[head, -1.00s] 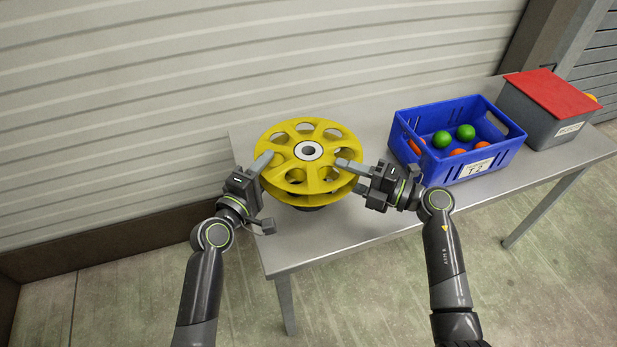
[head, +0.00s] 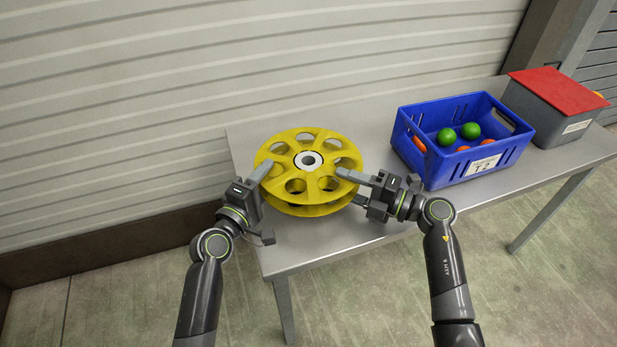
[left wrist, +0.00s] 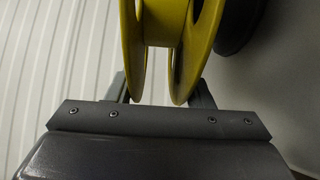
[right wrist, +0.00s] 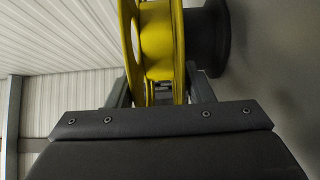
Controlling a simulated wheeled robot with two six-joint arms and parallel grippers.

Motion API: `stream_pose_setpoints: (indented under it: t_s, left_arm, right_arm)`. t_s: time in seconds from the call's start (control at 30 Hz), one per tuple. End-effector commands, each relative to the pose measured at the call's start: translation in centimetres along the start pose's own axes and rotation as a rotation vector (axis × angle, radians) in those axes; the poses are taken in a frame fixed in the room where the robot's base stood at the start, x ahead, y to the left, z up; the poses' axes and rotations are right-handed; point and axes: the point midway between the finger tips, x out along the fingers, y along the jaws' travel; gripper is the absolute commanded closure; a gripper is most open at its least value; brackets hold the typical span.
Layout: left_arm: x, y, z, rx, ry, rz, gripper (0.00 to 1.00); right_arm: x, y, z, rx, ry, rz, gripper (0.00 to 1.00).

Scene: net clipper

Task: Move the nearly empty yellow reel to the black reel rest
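The yellow reel (head: 313,187) lies flat, its hub facing up, over the near left part of the table. Little or no line shows on its drum in the wrist views. My left gripper (head: 264,186) is at its left rim and my right gripper (head: 350,186) at its right rim. Each has one finger above the upper flange and one below the lower, closed about both flanges. The black reel rest is hidden under the reel in the head view. A black round part shows close beside the lower flange in the left wrist view (left wrist: 236,24) and right wrist view (right wrist: 208,38).
A blue crate (head: 437,172) with green and orange balls stands on the table right of my right gripper. A grey box with a red lid (head: 556,90) is farther right. A ribbed shutter wall (head: 150,110) rises behind the table. The table's front edge (head: 330,258) is clear.

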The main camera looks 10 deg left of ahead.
Motion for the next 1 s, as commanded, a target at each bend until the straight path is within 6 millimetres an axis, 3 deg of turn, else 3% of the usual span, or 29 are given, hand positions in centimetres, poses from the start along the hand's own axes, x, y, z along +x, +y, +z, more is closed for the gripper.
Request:
stream_pose_setpoints:
  t_s: [0.1, 0.47, 0.57, 1.0]
  left_arm:
    - [0.0, 0.1, 0.0, -0.001, -0.001, 0.0, 0.37]
    - [-0.4, 0.1, 0.1, -0.002, -0.002, -0.001, 0.37]
    - [-1.5, 0.0, 0.1, -0.002, -0.002, -0.002, 0.37]
    - [-9.9, 0.1, 0.0, -0.001, -0.002, -0.003, 0.37]
  right_arm:
    - [0.0, 0.1, 0.0, 0.001, 0.001, 0.0, 0.37]
    - [0.1, 0.1, -0.1, 0.001, 0.003, 0.001, 0.37]
    - [0.1, 0.1, -0.1, 0.001, 0.003, 0.002, 0.37]
    - [0.1, 0.2, -0.1, 0.001, 0.004, 0.002, 0.37]
